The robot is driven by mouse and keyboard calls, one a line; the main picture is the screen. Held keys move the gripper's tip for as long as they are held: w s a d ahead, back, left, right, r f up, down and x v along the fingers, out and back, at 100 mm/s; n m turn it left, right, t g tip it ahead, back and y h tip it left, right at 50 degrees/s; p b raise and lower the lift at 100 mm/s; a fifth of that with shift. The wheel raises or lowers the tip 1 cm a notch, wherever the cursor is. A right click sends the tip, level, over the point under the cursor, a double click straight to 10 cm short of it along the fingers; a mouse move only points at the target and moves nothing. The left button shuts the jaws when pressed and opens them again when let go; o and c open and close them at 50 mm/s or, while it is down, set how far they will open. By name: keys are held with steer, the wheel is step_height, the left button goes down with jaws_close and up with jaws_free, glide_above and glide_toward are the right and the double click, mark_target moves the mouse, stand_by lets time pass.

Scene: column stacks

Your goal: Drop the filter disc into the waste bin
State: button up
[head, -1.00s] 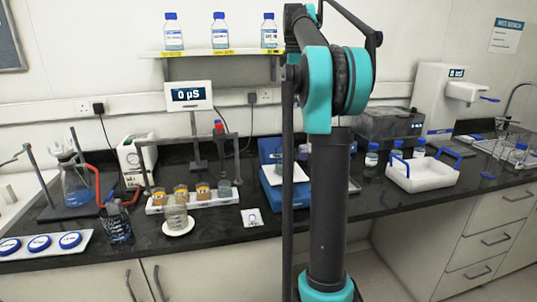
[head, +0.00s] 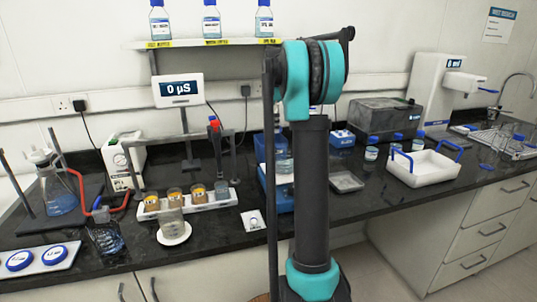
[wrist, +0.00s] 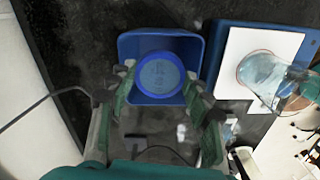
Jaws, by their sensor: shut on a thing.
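The filter disc (wrist: 160,74) is round and blue with a lighter blue face. It sits between the fingertips of my gripper (wrist: 161,82), which is shut on it, in the wrist view. An open blue square bin (wrist: 134,45) shows beneath and around the disc, its rim visible at the far side and both sides. I take it to be the waste bin. The disc appears over its opening; the height between them is hard to tell. In the head view my arm hides the gripper, the disc and the bin.
A blue device with a white plate (wrist: 238,62) stands right of the bin, with a glass vessel (wrist: 265,75) on it. In the head view a white tray with blue handles (head: 424,166) is right of my arm. A rack of jars (head: 186,200) is left of it.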

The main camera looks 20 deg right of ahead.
steer(key=shift+f, duration=1.4)
steer(key=o, duration=0.9)
steer(key=shift+o, duration=0.2)
